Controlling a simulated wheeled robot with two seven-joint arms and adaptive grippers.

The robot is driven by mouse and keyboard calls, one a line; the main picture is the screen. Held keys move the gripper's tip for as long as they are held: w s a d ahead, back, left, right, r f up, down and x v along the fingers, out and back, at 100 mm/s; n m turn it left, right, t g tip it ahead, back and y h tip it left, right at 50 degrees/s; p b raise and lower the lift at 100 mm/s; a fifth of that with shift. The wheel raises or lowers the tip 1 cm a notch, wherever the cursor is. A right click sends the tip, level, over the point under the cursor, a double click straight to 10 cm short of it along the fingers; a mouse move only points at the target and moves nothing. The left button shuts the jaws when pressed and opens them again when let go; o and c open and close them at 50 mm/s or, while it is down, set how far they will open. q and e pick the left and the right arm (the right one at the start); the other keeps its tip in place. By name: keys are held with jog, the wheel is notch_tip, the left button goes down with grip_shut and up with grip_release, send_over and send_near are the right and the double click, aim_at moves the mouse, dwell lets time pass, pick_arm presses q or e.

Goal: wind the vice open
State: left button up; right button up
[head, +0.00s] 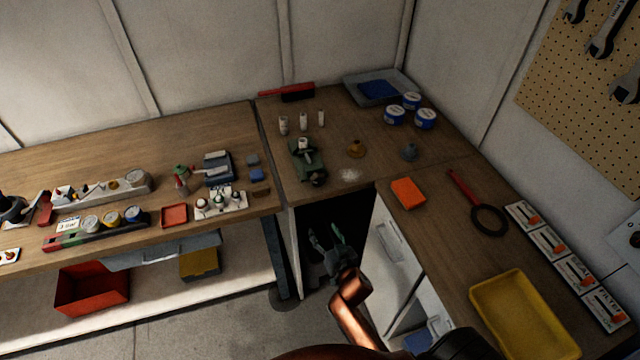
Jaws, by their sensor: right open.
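A small dark green vice (312,172) stands on the wooden bench near its front edge, around the middle of the picture. A small pale cylindrical piece (304,144) shows at its top; I cannot tell whether the jaws grip it. The vice's handle is too small to make out. My right gripper (326,237) is open and empty, its fingers pointing up. It shows below and in front of the vice, apart from it, against the dark opening under the bench. My left gripper is not in view.
Several small white cylinders (283,125) stand behind the vice. A brass-coloured piece (356,149) and a pale powder patch (349,175) lie to its right. An orange block (408,193) and a yellow tray (527,318) are on the right bench. The bench's front edge lies above my gripper.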

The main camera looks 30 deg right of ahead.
aim_at(319, 182)
notch_tip(319, 182, up, 16)
jog(key=d+m+t+h, duration=0.1)
jog(key=m+t+h, duration=0.1)
jog(key=t, duration=0.1)
jog(key=x, duration=0.8)
jog(key=shift+f+b, duration=0.15)
jog(key=shift+b, duration=0.15)
jog(key=shift+c, duration=0.3)
jog(key=shift+y, duration=0.4)
jog(key=c, duration=1.1)
